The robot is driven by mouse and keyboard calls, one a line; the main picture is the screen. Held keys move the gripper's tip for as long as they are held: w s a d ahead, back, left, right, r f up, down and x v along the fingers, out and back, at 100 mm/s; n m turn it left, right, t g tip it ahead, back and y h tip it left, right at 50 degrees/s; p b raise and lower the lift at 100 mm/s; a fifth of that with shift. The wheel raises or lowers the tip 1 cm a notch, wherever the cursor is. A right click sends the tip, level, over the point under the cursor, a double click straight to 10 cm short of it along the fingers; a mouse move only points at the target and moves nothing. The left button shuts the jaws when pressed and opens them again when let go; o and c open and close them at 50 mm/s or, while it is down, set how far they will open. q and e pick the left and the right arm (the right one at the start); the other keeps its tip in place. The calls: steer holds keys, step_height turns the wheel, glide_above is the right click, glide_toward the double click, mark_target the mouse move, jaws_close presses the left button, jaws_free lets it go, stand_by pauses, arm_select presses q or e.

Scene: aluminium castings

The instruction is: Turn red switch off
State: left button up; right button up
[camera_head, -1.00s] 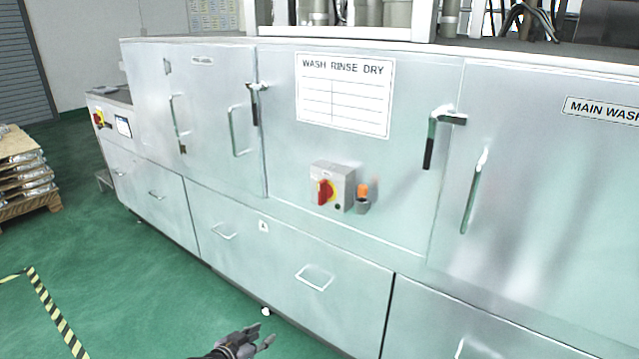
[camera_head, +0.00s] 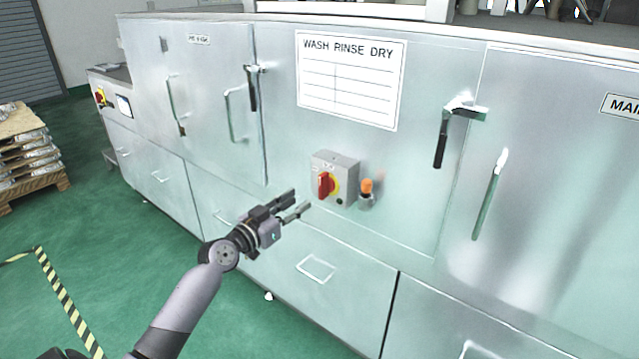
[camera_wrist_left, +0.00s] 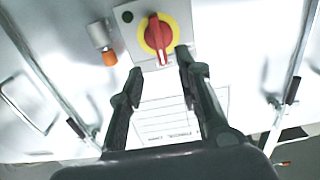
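The red switch (camera_head: 326,185) is a red rotary knob on a yellow disc, on the front of a small grey box (camera_head: 345,168) fixed to the metal washing machine. In the left wrist view the red switch (camera_wrist_left: 158,36) lies ahead of the fingertips, with its yellow ring around it. My left gripper (camera_head: 302,202) is open and empty, just left of and slightly below the box. In the left wrist view the left gripper's fingers (camera_wrist_left: 158,62) are spread, apart from the knob. My right gripper is not in view.
An orange-topped fitting (camera_head: 366,192) sticks out right of the switch box. Door handles (camera_head: 441,137) jut from the machine's front. A second red-and-yellow switch (camera_head: 100,97) is at the machine's far left end. A loaded pallet (camera_head: 30,165) stands at left; green floor is open.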

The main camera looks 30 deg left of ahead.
mark_target(320, 187)
arm_select(q)
steer(key=w, duration=0.6)
steer(key=w+p, duration=0.1)
steer(key=w, duration=0.2)
steer(key=shift+w+d, duration=0.35)
steer(key=shift+d, duration=0.05)
steer(key=shift+c, duration=0.4)
jaws_close()
